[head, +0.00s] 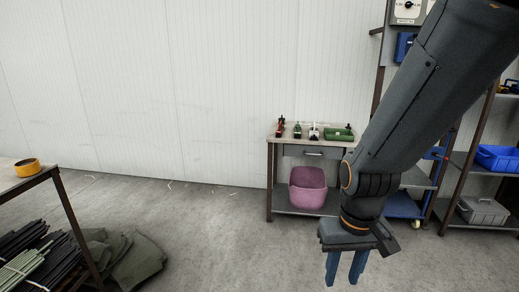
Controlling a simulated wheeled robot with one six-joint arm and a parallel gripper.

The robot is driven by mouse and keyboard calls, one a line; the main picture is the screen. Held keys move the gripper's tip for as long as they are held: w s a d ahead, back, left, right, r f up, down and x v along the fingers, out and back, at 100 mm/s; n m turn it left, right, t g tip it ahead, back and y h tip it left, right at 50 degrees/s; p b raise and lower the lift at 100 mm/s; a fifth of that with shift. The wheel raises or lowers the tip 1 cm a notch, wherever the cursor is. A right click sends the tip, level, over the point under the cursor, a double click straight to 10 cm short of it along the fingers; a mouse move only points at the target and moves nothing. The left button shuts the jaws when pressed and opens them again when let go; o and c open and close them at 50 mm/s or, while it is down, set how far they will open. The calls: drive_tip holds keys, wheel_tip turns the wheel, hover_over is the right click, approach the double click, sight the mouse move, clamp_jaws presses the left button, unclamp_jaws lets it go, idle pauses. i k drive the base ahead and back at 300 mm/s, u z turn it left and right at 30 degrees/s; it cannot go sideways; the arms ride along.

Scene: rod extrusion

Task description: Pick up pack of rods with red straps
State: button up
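My gripper (345,268) hangs at the lower right of the head view, pointing down, with two blue fingers. The fingers are apart and nothing shows between them, so it is open and empty. Bundles of dark rods (25,240) lie at the lower left, below the table. A pale green rod bundle (25,268) lies among them with light, whitish straps. I see no red strap on any bundle. Part of the pile is cut off by the left and bottom picture edges. My gripper is far to the right of the rods.
Dark green cloth or sacks (125,255) lie beside the rods. A workbench (290,140) with small tools and a pink bin (307,188) stands by the wall. Shelves with a blue bin (497,158) are right. Mid-floor is clear.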

sight(278, 133)
drive_tip(key=u, duration=0.2)
drive_tip(key=i, duration=1.65)
drive_tip(key=z, duration=0.25)
drive_tip(key=i, duration=1.75)
drive_tip(key=z, duration=0.6)
drive_tip(key=i, duration=0.7)
drive_tip(key=z, duration=0.2)
